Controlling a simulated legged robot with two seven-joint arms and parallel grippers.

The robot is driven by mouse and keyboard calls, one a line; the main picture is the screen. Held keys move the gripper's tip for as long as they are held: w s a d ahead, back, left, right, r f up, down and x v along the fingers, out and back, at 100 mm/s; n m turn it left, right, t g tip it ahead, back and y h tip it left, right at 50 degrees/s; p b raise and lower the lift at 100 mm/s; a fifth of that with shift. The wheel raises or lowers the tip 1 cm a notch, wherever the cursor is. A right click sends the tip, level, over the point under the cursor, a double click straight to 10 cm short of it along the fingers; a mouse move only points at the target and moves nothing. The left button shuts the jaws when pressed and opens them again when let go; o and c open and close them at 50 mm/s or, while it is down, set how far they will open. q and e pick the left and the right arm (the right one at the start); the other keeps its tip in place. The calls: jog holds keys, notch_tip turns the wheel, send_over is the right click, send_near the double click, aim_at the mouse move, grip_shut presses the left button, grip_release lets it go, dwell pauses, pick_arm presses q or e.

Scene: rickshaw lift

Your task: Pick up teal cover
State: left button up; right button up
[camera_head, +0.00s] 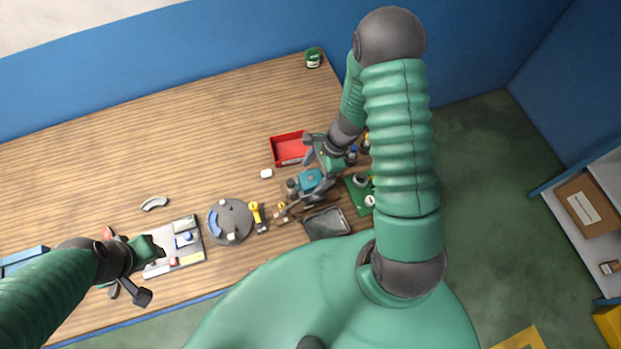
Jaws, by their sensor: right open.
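The teal cover (311,180) is a small teal piece near the right end of the wooden table, set among dark grey parts. My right gripper (322,160) is open just above and behind it in the picture, with its fingers pointing down. Whether the fingers touch the cover is too small to tell. My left gripper (132,275) hangs over the table's front left, far from the cover. Its finger opening is not clear.
A red bin (289,148) lies behind the cover. A dark tray (327,224) is in front, a green board (360,193) to the right. A yellow tool (258,217), a round grey turntable (230,221) and a light grey tray (183,259) stand left. The back-left tabletop is clear.

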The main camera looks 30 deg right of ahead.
aim_at(311, 178)
jog(key=x, duration=0.2)
jog(key=shift+f, duration=0.4)
jog(key=shift+w+f, duration=0.15)
jog(key=shift+f, duration=0.15)
jog(key=shift+a+r, duration=0.1)
jog(key=c, duration=1.5)
